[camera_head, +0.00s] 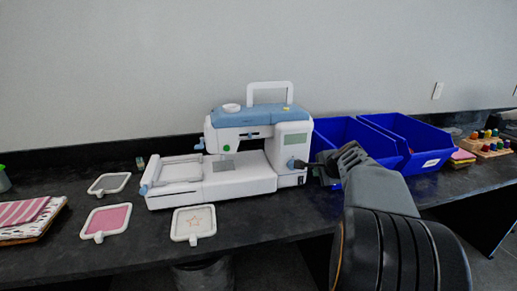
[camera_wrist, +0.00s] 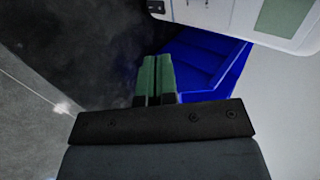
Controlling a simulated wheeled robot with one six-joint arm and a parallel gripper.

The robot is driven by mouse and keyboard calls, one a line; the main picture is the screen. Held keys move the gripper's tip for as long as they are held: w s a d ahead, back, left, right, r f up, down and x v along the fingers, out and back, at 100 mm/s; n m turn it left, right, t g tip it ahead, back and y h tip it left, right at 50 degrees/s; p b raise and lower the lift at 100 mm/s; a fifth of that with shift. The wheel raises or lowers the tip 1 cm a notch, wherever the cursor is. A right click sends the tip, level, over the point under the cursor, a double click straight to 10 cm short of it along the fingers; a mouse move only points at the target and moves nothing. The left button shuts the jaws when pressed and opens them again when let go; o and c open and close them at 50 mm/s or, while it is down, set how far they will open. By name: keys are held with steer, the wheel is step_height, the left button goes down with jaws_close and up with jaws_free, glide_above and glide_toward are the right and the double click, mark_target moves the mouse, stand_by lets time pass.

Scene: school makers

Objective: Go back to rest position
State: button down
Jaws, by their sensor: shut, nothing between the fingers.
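My gripper (camera_head: 318,164) is at the right end of the white and blue sewing machine (camera_head: 235,180), in front of the left blue bin. The fingertips look close to the machine's right side; I cannot tell whether they touch it. In the wrist view my gripper (camera_wrist: 157,62) shows two green fingers side by side, shut with nothing between them. The machine's white body (camera_wrist: 215,12) lies beyond the fingers at the top, and a blue bin (camera_wrist: 200,62) lies behind them.
Two blue bins (camera_head: 417,131) stand right of the machine. Several embroidery hoops (camera_head: 193,238) lie in front and left. Folded fabric (camera_head: 22,212) is at far left. Thread spools (camera_head: 487,140) stand far right.

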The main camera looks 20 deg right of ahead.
steer(key=s+a+f+n+g+y+p, duration=0.25)
steer(key=s+a+n+g+p, duration=0.25)
steer(key=s+a+n, duration=0.45)
steer(key=s+a+r+n+p, duration=0.3)
steer(key=a+r+n+p, duration=0.1)
steer(key=a, duration=0.4)
steer(key=s+a+r+n+g+p, duration=0.1)
steer(key=s+a+r+n+p, duration=0.2)
steer(key=a+r+n+p, duration=0.2)
steer(key=a+n+h+p, duration=0.1)
steer(key=a+p, duration=0.1)
steer(key=a, duration=0.1)
steer(key=shift+s+a+r+p, duration=0.3)
steer(key=shift+s+a+p, duration=0.1)
